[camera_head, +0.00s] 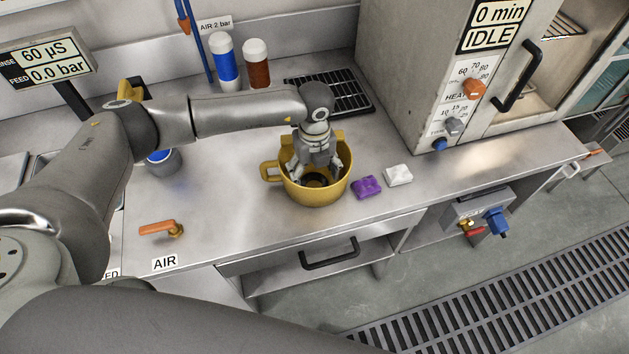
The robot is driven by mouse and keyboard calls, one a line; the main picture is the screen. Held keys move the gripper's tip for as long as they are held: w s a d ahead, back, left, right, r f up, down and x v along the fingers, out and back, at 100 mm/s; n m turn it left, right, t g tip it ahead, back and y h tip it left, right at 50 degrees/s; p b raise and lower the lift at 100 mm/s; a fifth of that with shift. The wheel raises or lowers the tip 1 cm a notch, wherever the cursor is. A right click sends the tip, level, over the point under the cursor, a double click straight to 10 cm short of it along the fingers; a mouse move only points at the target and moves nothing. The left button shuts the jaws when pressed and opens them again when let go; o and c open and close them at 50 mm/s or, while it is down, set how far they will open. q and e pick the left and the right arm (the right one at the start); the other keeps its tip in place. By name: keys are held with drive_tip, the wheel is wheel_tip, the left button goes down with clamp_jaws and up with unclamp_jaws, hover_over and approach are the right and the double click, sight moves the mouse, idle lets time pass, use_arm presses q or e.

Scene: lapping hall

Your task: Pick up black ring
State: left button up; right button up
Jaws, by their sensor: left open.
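The black ring (316,180) lies at the bottom of a yellow pot with side handles (314,197), which stands on the steel bench. My left gripper (317,168) points down into the pot, above the ring. Its fingers are spread apart, with nothing seen between them. The pot's front wall hides part of the ring, and the gripper hides some of it from above. I cannot tell whether the fingertips touch the ring. My right gripper is not in view.
A purple block (366,187) and a white block (398,175) lie right of the pot. An orange-handled air valve (160,228) is at the front left. Blue (226,65) and brown (256,66) bottles and a black grate (335,92) stand behind. A heater cabinet (420,70) is right.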

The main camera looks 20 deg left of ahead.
use_arm(q)
wheel_tip(320, 180, down, 2)
drive_tip(key=shift+s+f, duration=0.1)
drive_tip(key=shift+f, duration=0.4)
drive_tip(key=shift+c, duration=0.5)
drive_tip(key=c, duration=0.8)
wheel_tip(320, 180, up, 9)
drive_tip(key=b, duration=0.2)
drive_tip(key=shift+c, duration=0.2)
wheel_tip(320, 180, up, 5)
drive_tip(key=p, duration=0.5)
hover_over(314, 180)
drive_tip(key=s, duration=0.2)
drive_tip(key=shift+w+d+r, duration=0.15)
drive_tip(key=shift+d, duration=0.2)
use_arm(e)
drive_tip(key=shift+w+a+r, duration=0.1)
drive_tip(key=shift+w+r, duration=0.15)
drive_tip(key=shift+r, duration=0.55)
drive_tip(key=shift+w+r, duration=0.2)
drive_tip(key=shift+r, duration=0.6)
use_arm(q)
drive_tip(key=shift+b, duration=0.3)
